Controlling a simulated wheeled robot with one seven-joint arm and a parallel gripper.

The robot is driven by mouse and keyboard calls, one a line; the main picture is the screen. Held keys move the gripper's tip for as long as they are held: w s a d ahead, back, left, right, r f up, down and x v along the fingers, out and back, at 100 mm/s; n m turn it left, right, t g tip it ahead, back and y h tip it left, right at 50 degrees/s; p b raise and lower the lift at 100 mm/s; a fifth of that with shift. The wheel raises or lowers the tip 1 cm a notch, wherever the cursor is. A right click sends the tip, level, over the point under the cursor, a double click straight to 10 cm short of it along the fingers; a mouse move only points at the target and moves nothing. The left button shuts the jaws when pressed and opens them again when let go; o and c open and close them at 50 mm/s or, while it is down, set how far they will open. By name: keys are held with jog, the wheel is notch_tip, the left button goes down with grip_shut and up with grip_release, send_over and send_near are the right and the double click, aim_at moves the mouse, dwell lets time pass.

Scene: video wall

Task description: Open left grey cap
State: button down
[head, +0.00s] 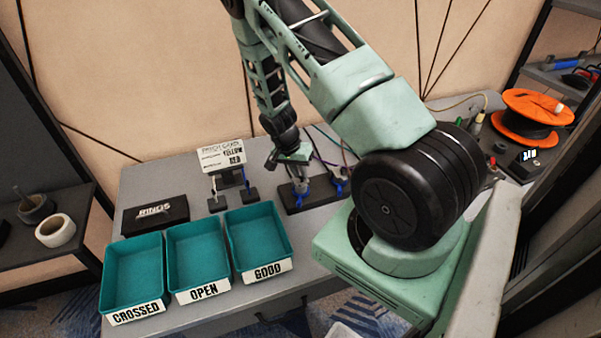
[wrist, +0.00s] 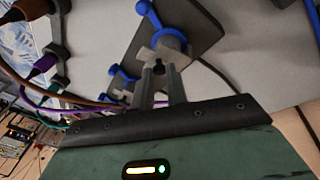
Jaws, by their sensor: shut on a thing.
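A dark base plate (head: 318,200) on the grey table carries two small fixtures with blue levers. The left fixture (head: 303,189) stands under my gripper (head: 299,172), and the right blue fixture (head: 338,187) is beside it. In the wrist view, my gripper (wrist: 160,72) has its two fingers on the grey cap (wrist: 170,45) of the nearer fixture, with a blue lever (wrist: 150,12) beyond it. The other blue lever (wrist: 120,82) shows further left. I cannot tell whether the cap is raised.
Three teal trays marked CROSSED (head: 135,258), OPEN (head: 200,248) and GOOD (head: 262,228) stand at the table's front left. A black box (head: 155,214) and a card on a stand (head: 222,157) are behind them. Cables (wrist: 60,105) run close to the fixtures. An orange spool (head: 532,112) is far right.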

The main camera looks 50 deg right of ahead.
jog(key=shift+w+d+r+g+y+b, duration=0.1)
jog(key=shift+w+d+g+y+b, duration=0.15)
jog(key=shift+w+g+y, duration=0.25)
jog(key=shift+w+d+r+g+y+b, duration=0.1)
jog(key=shift+w+d+g+y+b, duration=0.15)
jog(key=shift+g, duration=0.45)
jog(key=shift+w+d+f+n+g+y+b, duration=0.1)
jog(key=shift+w+d+n+g+y+b, duration=0.1)
jog(key=shift+w+g+y+b, duration=0.25)
jog(key=shift+w+d+f+n+g+y+b, duration=0.1)
jog(key=shift+w+d+n+g+y+b, duration=0.1)
jog(key=shift+g+b, duration=0.45)
jog(key=g+b, duration=0.1)
jog(key=b, duration=0.1)
jog(key=w+g+y+b, duration=0.1)
jog(key=b, duration=0.1)
jog(key=d+g+b, duration=0.1)
jog(key=shift+w+f+n+g+y+b, duration=0.25)
jog(key=shift+w+n+g+y+b, duration=0.05)
jog(key=shift+w+y+b, duration=0.1)
jog(key=b, duration=0.1)
jog(key=g+b, duration=0.1)
jog(key=b, duration=0.1)
jog(key=shift+w+d+g+y, duration=0.2)
jog(key=shift+w+g+y, duration=0.1)
jog(key=shift+w, duration=0.05)
jog(key=shift+b, duration=0.3)
jog(key=shift+g, duration=0.3)
